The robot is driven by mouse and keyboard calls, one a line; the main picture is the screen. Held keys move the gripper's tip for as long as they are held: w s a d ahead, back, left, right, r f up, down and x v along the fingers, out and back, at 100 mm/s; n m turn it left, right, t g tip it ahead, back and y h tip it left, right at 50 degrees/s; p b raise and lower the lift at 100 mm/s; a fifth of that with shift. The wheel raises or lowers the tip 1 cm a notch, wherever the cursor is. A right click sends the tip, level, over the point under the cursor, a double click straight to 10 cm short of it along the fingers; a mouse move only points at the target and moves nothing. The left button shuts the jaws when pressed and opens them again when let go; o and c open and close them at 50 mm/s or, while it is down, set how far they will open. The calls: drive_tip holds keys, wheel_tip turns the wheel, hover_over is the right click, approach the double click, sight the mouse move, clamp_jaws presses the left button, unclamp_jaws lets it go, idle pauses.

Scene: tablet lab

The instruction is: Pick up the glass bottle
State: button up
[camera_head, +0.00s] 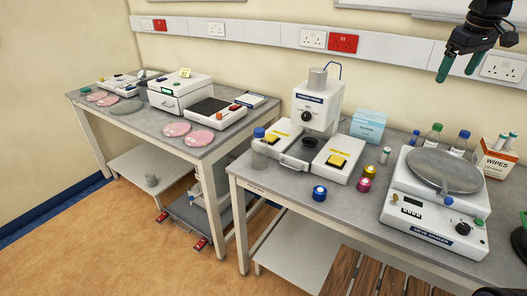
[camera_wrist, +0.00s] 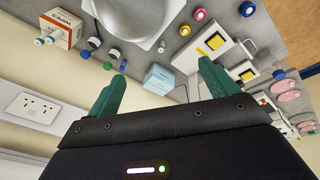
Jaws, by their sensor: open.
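Several capped bottles are in view, and I cannot tell which one the task means. A clear bottle with a blue cap (camera_head: 259,149) stands upright at the left end of the near bench. Behind the white sieve shaker stand a dark bottle with a green cap (camera_head: 433,137) and a dark bottle with a blue cap (camera_head: 460,144). Dark bottles (camera_wrist: 94,44) also show in the wrist view. My gripper (camera_head: 460,66) hangs high at the upper right, above the bench and apart from everything. Its green fingers (camera_wrist: 162,72) are spread with nothing between them.
The sieve shaker (camera_head: 413,212) fills the bench's right part. A wipes box (camera_head: 495,158) stands beside the bottles and a blue-white tissue box (camera_head: 368,125) behind the middle. Coloured round pots (camera_head: 364,184) stand at the front. A wall socket strip (camera_head: 270,33) runs behind.

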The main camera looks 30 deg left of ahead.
drive_tip(key=w+a+n, duration=0.3)
drive_tip(key=a, duration=0.8)
drive_tip(key=n+g, duration=0.3)
drive_tip(key=n, duration=0.9)
hover_over(259, 138)
drive_tip(key=w, duration=0.1)
drive_tip(key=shift+h, duration=0.3)
drive_tip(key=f, duration=2.3)
drive_tip(key=shift+w+a+f, duration=0.1)
drive_tip(key=shift+a+f, duration=0.1)
drive_tip(key=shift+a, duration=0.05)
wheel_tip(259, 138, down, 6)
drive_tip(key=shift+r, duration=0.15)
drive_tip(key=shift+w+a+f, duration=0.1)
drive_tip(key=shift+a+f, duration=0.05)
drive_tip(key=shift+f, duration=1.25)
drive_tip(key=shift+w+a+f, duration=0.1)
drive_tip(key=shift+f, duration=1.25)
drive_tip(key=c, duration=1.6)
drive_tip(key=shift+r, duration=0.1)
